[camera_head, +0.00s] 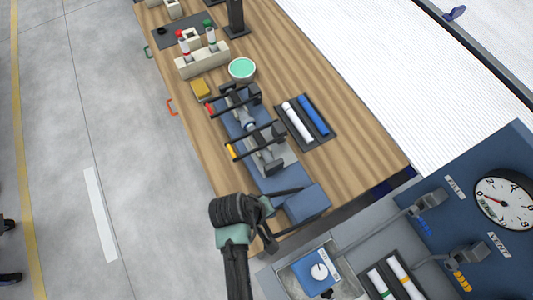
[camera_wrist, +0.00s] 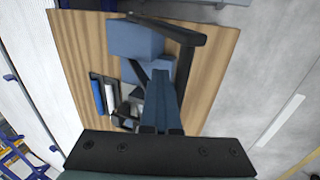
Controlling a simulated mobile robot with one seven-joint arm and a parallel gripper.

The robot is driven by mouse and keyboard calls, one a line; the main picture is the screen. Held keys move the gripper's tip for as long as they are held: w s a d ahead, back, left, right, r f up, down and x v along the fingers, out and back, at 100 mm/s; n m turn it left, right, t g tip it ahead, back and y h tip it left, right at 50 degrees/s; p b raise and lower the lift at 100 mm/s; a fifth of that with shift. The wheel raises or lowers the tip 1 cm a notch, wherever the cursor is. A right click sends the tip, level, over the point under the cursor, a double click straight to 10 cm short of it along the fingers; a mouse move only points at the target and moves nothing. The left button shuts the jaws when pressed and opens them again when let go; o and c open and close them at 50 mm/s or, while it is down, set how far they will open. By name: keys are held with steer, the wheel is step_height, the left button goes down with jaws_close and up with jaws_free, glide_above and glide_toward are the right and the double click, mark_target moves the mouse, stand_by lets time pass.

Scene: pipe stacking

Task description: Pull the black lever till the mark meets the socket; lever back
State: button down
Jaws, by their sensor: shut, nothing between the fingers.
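The blue pipe machine (camera_head: 270,178) lies along the wooden bench, with dark clamps and grey parts along its middle. The black lever (camera_wrist: 186,62) is a bent bar beside the blue box (camera_wrist: 135,40) at the machine's near end. In the head view the blue box (camera_head: 307,203) has black bars on both sides. My gripper (camera_head: 268,206) is at the lever's near end; in the wrist view its fingers (camera_wrist: 160,78) are together and empty, beside the lever bar. I cannot tell whether they touch it. The mark and the socket are too small to make out.
A dark tray (camera_head: 322,139) with a white and a blue pipe lies right of the machine. A yellow block (camera_head: 201,89) and a green-topped round tub (camera_head: 242,69) stand beyond it. A gauge panel (camera_head: 462,195) is at the lower right. Bare bench lies right of the tray.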

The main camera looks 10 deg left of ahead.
steer(key=shift+s+a+f+b, duration=0.3)
steer(key=shift+s+a+f, duration=0.2)
steer(key=shift+a+f, duration=0.25)
stand_by(1.2)
steer(key=shift+d, duration=0.15)
steer(key=shift+w+d+r+p, duration=0.35)
steer(key=shift+r+p, duration=0.3)
steer(key=shift+p, duration=0.05)
steer(key=v, duration=0.8)
stand_by(0.4)
